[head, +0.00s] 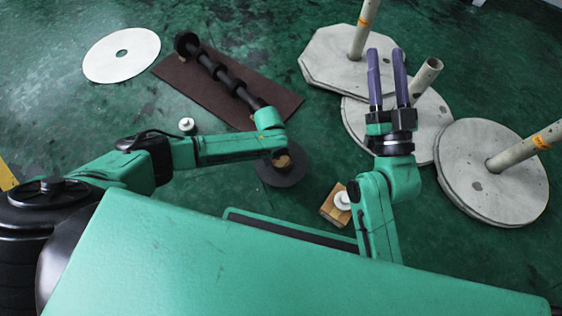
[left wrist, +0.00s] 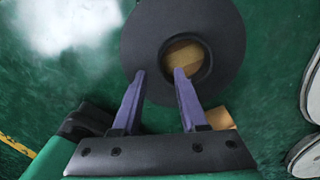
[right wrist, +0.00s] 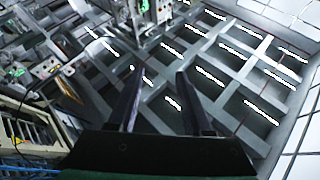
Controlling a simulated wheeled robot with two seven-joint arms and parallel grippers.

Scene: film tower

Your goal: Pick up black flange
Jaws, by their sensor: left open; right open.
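The black flange (head: 293,178) is a flat dark disc with a round central hole, low at the centre of the head view. My left arm partly covers it there. In the left wrist view the flange (left wrist: 214,22) fills the upper middle, and tan wood shows through its hole. My left gripper (left wrist: 160,73) is open over the flange's near side. One fingertip appears over the disc and the other at the hole's edge; I cannot tell if they touch it.
A brown board (head: 190,82) carries a long dark shaft (head: 226,76). A white disc (head: 112,66) lies at far left. Grey round bases with poles (head: 480,185) stand at right. A wooden block (head: 330,212) with a white knob sits near my base. Green floor is free at left.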

